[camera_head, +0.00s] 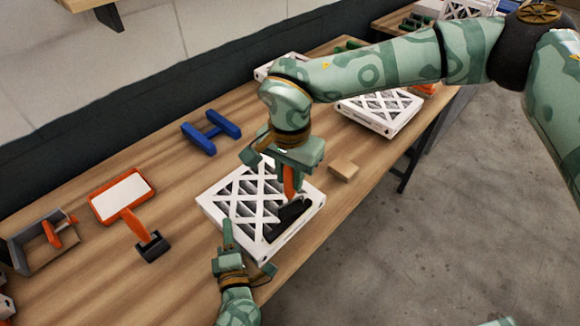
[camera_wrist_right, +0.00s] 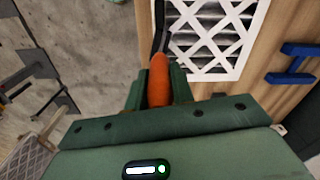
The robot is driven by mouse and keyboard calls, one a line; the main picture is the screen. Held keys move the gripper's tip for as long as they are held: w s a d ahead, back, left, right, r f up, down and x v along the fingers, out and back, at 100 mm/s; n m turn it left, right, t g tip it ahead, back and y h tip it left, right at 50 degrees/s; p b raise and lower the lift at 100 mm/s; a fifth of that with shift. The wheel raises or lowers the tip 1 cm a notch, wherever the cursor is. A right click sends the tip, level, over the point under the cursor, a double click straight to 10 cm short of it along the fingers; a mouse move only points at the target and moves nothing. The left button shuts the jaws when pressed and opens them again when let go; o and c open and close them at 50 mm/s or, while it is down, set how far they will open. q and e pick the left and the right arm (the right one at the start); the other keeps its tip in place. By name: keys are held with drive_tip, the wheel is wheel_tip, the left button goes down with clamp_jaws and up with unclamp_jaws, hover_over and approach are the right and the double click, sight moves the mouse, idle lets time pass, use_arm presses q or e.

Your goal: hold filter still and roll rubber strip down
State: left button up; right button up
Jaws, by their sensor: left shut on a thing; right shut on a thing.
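A white-framed filter (camera_head: 212,203) with a lattice face lies flat near the table's front edge; part of it shows in the right wrist view (camera_wrist_right: 240,40). My left gripper (camera_head: 246,254) is shut on the filter's near left corner, one finger over the top face. My right gripper (camera_head: 290,180) is shut on the orange handle (camera_wrist_right: 160,75) of a roller tool, above the filter's right part. The tool's black head (camera_head: 291,216) is over the filter's right-hand border. I cannot tell the rubber strip apart from the black head, nor whether they touch.
A small wooden block (camera_head: 344,170) lies right of the filter. Another filter (camera_head: 385,112) lies further back.

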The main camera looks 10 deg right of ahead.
use_arm(q)
drive_tip(key=shift+f, duration=0.1)
use_arm(e)
wheel_tip(320, 180, down, 2)
drive_tip(key=shift+f, duration=0.1)
drive_tip(key=shift+w+d, duration=0.1)
drive_tip(key=shift+w, duration=0.05)
drive_tip(key=shift+w+d+f, duration=0.1)
drive_tip(key=shift+d, duration=0.1)
drive_tip(key=shift+w+d, duration=1.25)
drive_tip(key=shift+d, duration=0.4)
drive_tip(key=shift+s+a, duration=3)
drive_tip(key=shift+a, duration=0.95)
drive_tip(key=shift+w+d, duration=0.8)
drive_tip(key=shift+d, duration=0.2)
drive_tip(key=shift+w+d, duration=0.75)
drive_tip(key=shift+d, duration=0.25)
drive_tip(key=shift+r, duration=4.1)
use_arm(q)
drive_tip(key=o, duration=1.1)
